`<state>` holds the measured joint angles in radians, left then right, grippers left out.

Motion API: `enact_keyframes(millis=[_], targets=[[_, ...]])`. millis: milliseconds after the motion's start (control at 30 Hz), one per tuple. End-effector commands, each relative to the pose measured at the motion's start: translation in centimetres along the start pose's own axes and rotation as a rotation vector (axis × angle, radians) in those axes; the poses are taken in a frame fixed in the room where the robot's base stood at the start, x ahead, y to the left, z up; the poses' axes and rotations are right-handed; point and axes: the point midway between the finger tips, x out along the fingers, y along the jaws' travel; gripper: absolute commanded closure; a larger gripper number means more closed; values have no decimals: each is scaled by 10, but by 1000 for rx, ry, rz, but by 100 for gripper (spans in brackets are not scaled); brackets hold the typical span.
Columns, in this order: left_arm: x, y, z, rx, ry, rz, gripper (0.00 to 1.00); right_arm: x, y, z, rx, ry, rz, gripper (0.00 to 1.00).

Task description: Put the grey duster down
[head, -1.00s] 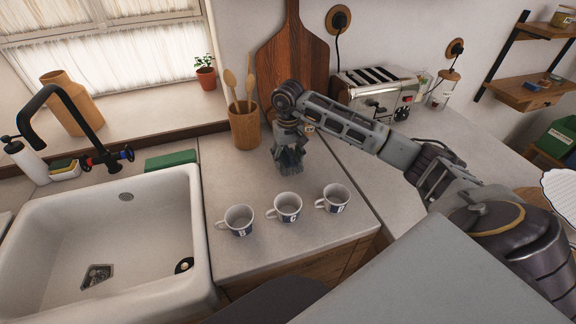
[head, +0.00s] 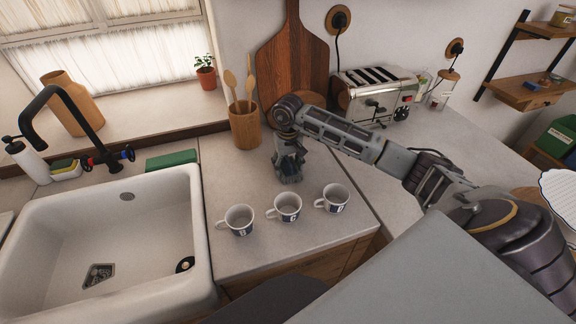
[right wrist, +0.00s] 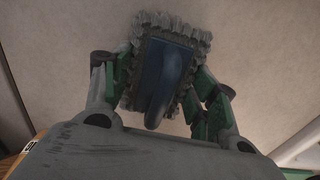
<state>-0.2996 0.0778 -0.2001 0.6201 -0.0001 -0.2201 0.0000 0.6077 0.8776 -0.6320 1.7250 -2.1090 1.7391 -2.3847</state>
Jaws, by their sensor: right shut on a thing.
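The grey duster (right wrist: 176,30) has a shaggy grey fringe around a dark blue body with a handle. In the right wrist view it lies between the fingers of my right gripper (right wrist: 160,88), which is shut on it. In the head view my right gripper (head: 289,172) points down over the counter behind the three mugs, and the duster is mostly hidden by it. I cannot tell whether the duster touches the counter. My left gripper is not in view.
Three mugs, left (head: 239,220), middle (head: 286,208) and right (head: 333,198), stand in front of the gripper. A utensil pot (head: 245,128) stands behind left, a toaster (head: 376,95) behind right. The white sink (head: 110,240) is at left. Counter (head: 225,180) left of the gripper is clear.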

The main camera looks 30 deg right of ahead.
Motion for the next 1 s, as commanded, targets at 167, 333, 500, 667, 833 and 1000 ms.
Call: enact_keyframes(millis=[167, 333, 500, 667, 833, 1000], targets=[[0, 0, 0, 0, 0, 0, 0, 0, 0, 0, 0, 1, 0, 66], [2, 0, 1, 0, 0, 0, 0, 2, 0, 0, 0, 1, 0, 66], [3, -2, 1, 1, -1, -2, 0, 3, 0, 0, 0, 0, 0, 34], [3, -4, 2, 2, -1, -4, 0, 2, 0, 0, 0, 0, 0, 20], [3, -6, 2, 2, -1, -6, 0, 2, 0, 0, 0, 0, 0, 20], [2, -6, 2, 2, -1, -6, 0, 2, 0, 0, 0, 0, 0, 20]])
